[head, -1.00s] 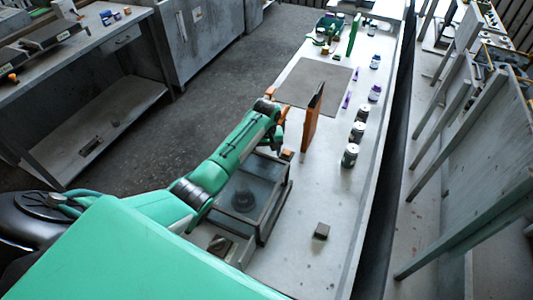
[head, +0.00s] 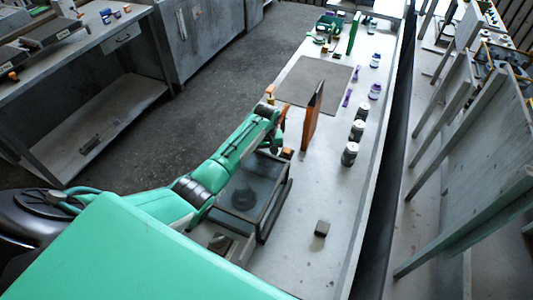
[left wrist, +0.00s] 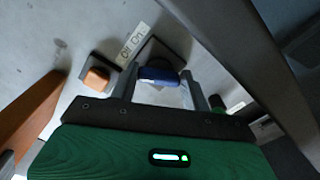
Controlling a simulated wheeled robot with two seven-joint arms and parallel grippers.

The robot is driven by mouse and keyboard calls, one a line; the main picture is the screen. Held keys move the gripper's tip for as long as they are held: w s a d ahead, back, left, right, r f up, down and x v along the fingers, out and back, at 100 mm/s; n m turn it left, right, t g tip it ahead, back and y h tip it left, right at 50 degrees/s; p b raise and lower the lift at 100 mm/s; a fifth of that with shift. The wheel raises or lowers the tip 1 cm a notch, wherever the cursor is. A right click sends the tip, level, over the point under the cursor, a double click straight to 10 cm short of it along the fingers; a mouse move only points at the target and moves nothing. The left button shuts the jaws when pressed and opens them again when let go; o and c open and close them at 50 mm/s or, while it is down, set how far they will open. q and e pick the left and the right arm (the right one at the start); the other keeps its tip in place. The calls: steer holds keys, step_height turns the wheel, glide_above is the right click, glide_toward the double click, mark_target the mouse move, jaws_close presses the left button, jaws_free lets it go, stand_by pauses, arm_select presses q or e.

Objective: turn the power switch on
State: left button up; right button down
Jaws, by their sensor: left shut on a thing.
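The power switch's blue handle (left wrist: 158,75) sits on a dark square plate in the left wrist view. A pale label (left wrist: 132,44) reading Off and On lies beside it. My left gripper (left wrist: 160,92) is shut on the blue handle, one finger on each side. In the head view my left gripper (head: 277,125) is low over the bench beside the glass-topped box, and the switch is hidden there. I cannot tell which mark the handle points to. My right gripper is not in view.
An orange knob (left wrist: 97,77) on a dark base sits just left of the switch. An upright orange board (head: 312,115) stands close to the gripper. The glass-topped box (head: 243,195) is below the forearm. Several cans and bottles (head: 349,154) line the bench's right side.

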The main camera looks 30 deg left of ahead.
arm_select(q)
steer(key=m+p, duration=0.2)
steer(key=shift+a+r+m, duration=0.1)
steer(key=shift+r+m, duration=0.05)
steer(key=shift+m, duration=0.25)
steer(key=m+p, duration=0.1)
steer(key=m, duration=0.1)
steer(key=shift+m, duration=0.4)
steer(key=m, duration=0.3)
steer(key=shift+a+p, duration=0.15)
steer(key=shift+p, duration=0.25)
steer(key=shift+m, duration=1.6)
steer(key=o, duration=1)
